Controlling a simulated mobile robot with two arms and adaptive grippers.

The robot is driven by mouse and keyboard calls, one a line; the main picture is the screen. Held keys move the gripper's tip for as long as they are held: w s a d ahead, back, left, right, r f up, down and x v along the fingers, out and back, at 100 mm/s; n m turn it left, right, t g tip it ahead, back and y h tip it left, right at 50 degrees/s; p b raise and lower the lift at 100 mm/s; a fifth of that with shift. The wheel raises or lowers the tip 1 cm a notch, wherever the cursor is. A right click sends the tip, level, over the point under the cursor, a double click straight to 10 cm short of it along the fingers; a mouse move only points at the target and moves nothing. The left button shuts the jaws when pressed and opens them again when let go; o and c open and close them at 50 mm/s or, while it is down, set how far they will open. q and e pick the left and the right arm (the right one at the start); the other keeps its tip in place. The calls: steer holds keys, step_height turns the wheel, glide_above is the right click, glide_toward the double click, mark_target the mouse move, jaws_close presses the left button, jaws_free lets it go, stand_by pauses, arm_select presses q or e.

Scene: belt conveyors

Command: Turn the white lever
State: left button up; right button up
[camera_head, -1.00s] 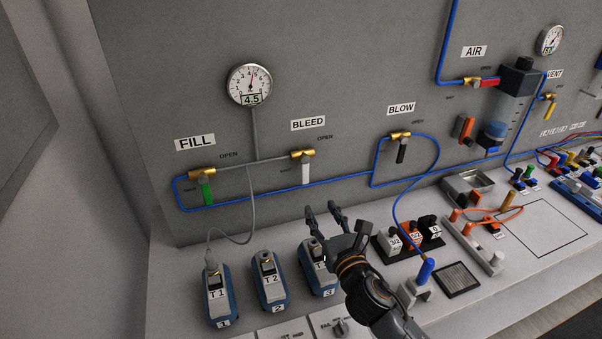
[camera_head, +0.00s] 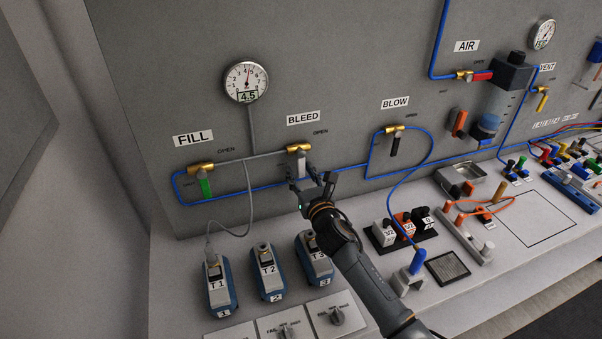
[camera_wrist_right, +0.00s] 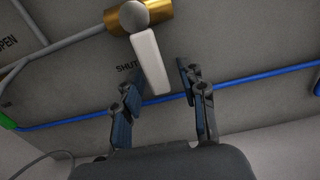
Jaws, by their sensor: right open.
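The white lever (camera_head: 301,163) hangs down from the brass BLEED valve (camera_head: 298,148) on the grey wall panel. In the right wrist view the white lever (camera_wrist_right: 150,62) hangs from the round grey hub of the brass valve (camera_wrist_right: 158,14), its lower end near the gap between the fingertips. My right gripper (camera_head: 304,180) is open at the lever's lower end; in the wrist view its fingers (camera_wrist_right: 160,82) stand on either side of the lever's lower end. I cannot tell whether either finger touches it. My left gripper is not in view.
A blue tube (camera_head: 340,170) runs along the panel behind the gripper. The FILL valve's green lever (camera_head: 205,187) is to the left, the BLOW valve's black lever (camera_head: 395,146) to the right. Blue-grey testers (camera_head: 267,272) and a socket block (camera_head: 405,230) stand on the bench below.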

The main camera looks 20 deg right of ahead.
mark_target(309, 158)
steer(key=shift+c, duration=1.2)
jaws_close()
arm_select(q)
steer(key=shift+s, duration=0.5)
arm_select(e)
steer(key=shift+d, duration=0.1)
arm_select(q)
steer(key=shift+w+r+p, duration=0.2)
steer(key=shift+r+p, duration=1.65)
arm_select(e)
steer(key=shift+d+r+n, duration=0.2)
steer(key=shift+d+n, duration=0.35)
steer(key=shift+n, duration=0.6)
steer(key=shift+d+r+n, duration=0.25)
steer(key=shift+d+n, duration=0.35)
steer(key=shift+n, duration=0.5)
steer(key=shift+d+r+n, duration=0.2)
steer(key=shift+d+n, duration=0.35)
steer(key=shift+n, duration=0.6)
